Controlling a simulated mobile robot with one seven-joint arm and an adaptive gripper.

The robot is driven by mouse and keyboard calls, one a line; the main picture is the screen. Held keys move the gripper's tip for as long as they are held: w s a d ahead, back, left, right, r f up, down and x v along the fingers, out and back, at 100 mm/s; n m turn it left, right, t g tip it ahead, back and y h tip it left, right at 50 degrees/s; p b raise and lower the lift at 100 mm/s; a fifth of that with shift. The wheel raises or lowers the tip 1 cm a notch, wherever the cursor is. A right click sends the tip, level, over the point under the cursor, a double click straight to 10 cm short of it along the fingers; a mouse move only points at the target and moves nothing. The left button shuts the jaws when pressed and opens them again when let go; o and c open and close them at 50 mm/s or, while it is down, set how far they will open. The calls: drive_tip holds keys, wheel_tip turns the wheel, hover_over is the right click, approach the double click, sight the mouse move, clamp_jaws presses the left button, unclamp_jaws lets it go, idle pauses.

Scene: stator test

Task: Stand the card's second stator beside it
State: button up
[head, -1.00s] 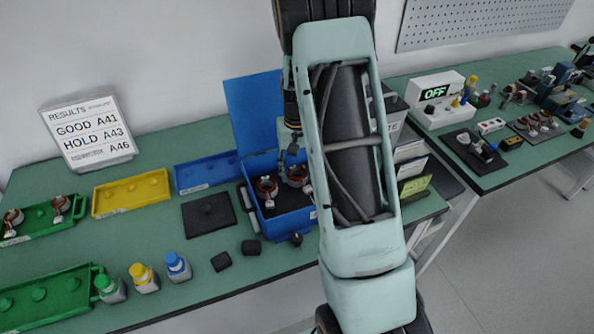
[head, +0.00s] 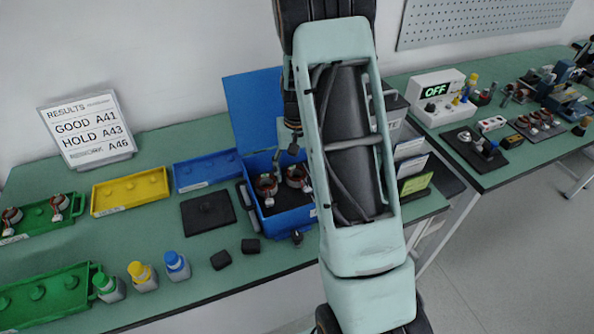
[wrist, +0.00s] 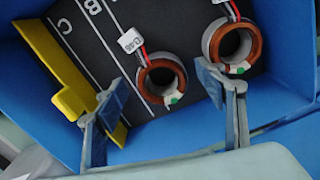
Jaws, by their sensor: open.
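A white results card (head: 90,130) leans at the back left, reading GOOD A41, HOLD A43 and a third line ending in A46. Two copper-ringed stators stand in the open blue box: a left one (head: 266,188) and a right one (head: 297,177). In the wrist view, the left stator (wrist: 162,79) has a white tag, perhaps ending in 46, and the other stator (wrist: 236,47) is at upper right. My gripper (wrist: 165,86) is open, its fingers apart above the box, with the left stator showing between them. Two more stators (head: 11,217) (head: 59,204) sit on the far-left green tray.
The blue box (head: 313,217) has a raised lid, a dark floor marked B and C, and a yellow piece (wrist: 62,75) along one side. Yellow (head: 130,191) and blue (head: 206,171) trays, a black plate (head: 208,213) and several capped bottles stand left of it.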

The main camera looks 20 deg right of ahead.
drive_tip(key=shift+r, duration=0.1)
wheel_tip(320, 180, up, 12)
idle(0.4)
idle(0.6)
